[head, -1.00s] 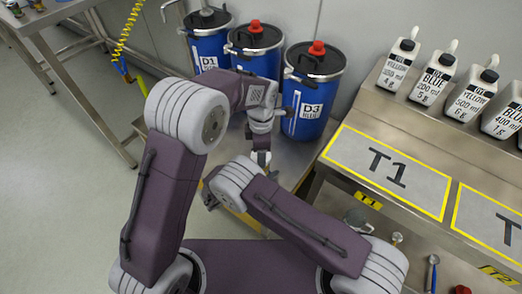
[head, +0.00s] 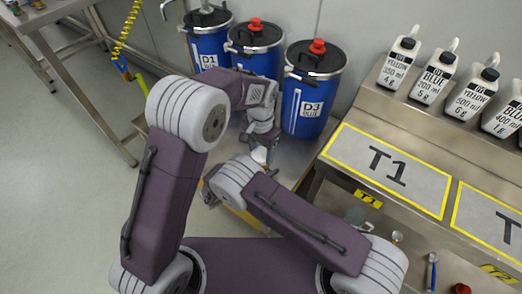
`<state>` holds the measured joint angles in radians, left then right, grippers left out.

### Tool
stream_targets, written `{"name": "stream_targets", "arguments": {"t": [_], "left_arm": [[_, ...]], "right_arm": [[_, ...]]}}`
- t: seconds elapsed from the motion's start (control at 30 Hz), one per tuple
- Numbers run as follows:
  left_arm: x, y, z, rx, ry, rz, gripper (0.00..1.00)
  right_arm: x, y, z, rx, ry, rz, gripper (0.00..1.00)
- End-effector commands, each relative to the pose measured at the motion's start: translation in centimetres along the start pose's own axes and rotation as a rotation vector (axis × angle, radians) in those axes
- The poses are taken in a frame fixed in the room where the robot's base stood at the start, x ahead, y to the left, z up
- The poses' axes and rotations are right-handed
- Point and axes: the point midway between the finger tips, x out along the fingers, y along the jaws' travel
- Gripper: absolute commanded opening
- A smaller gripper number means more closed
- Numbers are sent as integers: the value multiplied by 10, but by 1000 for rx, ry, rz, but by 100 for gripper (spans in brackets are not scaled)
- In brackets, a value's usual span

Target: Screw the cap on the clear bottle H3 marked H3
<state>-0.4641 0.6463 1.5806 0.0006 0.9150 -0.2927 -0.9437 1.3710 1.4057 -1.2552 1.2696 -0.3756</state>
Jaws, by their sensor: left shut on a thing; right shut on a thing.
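My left gripper (head: 261,146) points down in the middle of the head view, partly covered by its own wrist. A small pale thing (head: 260,155) shows at its tip, and the gripper is shut on it. I cannot tell whether this is the cap or part of the bottle. My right arm reaches in from the lower right, and its wrist ends just below the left gripper. The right gripper is hidden behind its own arm. No H3 mark can be read, and I cannot make out the clear bottle for certain.
Blue drums (head: 310,90) with black lids stand behind my arms. A steel bench on the right carries mat T1 (head: 385,167) and several white bottles (head: 431,78). A red thing (head: 461,288) and a blue-handled tool (head: 432,270) lie at lower right. The left floor is clear.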

Motion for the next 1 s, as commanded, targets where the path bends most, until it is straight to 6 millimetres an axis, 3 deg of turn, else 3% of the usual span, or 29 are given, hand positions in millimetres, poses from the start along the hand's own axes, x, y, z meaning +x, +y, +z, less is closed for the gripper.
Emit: {"name": "stream_targets", "arguments": {"t": [0.3, 0.47, 0.6, 0.63, 0.7, 1.0], "left_arm": [[0, 0, 0, 1019, 0, -1, 22], [0, 0, -1, 1362, 0, -1, 22], [0, 0, -1, 1349, 0, -1, 22], [0, 0, -1, 1348, 0, -1, 64], [0, 0, -1, 1348, 0, -1, 81], [-1, 0, 0, 1346, 0, -1, 81]], "right_arm": [[0, 0, 0, 0, 0, 0, 0], [0, 0, 0, 0, 0, 0, 0], [0, 0, 0, 0, 0, 0, 0], [0, 0, 0, 0, 0, 0, 0], [0, 0, 0, 0, 0, -1, 0], [0, 0, 0, 0, 0, -1, 0]]}}
